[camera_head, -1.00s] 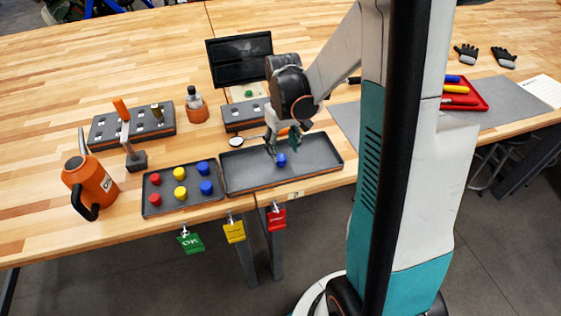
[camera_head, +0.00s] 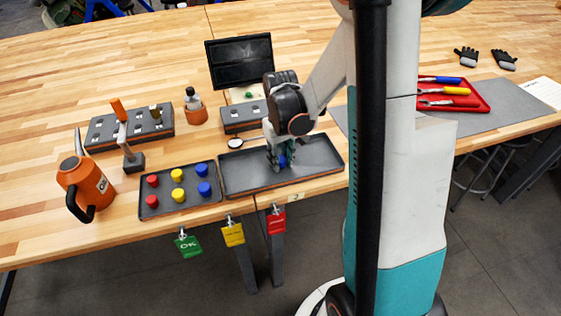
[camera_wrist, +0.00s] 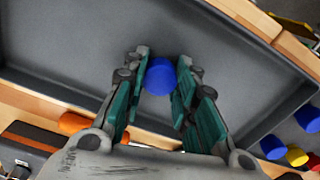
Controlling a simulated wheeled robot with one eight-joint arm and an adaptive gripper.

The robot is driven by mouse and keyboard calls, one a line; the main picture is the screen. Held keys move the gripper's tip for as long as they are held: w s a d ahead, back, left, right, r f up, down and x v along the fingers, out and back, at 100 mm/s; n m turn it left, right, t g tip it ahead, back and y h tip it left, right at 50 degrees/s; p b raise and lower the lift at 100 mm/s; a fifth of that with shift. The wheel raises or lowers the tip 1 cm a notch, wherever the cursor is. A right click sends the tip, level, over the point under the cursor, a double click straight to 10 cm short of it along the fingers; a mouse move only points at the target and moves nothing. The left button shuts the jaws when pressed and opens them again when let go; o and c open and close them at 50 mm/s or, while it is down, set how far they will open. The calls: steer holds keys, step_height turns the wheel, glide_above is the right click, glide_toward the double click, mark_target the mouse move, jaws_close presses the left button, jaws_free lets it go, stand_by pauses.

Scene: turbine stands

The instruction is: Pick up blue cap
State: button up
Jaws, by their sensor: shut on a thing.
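A blue cap (camera_wrist: 160,76) sits between the two green-padded fingers of my gripper (camera_wrist: 158,85) in the wrist view, and the fingers are shut on it. In the head view my gripper (camera_head: 277,162) points down over the larger grey tray (camera_head: 318,155), and the blue cap (camera_head: 283,161) shows partly between the fingers, at or just above the tray floor. Two other blue caps stand in the smaller tray to the left, one behind (camera_head: 201,170) and one in front (camera_head: 204,189).
The smaller tray (camera_head: 180,203) also holds red and yellow caps. An orange can (camera_head: 92,190) stands left of it. Grey stands and an open dark case (camera_head: 240,62) lie behind. A red tray with tools (camera_head: 470,98) is at the right. Colored tags hang at the front edge.

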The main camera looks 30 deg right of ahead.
mark_target(281, 158)
step_height(281, 158, up, 20)
steer(key=p, duration=0.5)
steer(key=shift+p, duration=0.4)
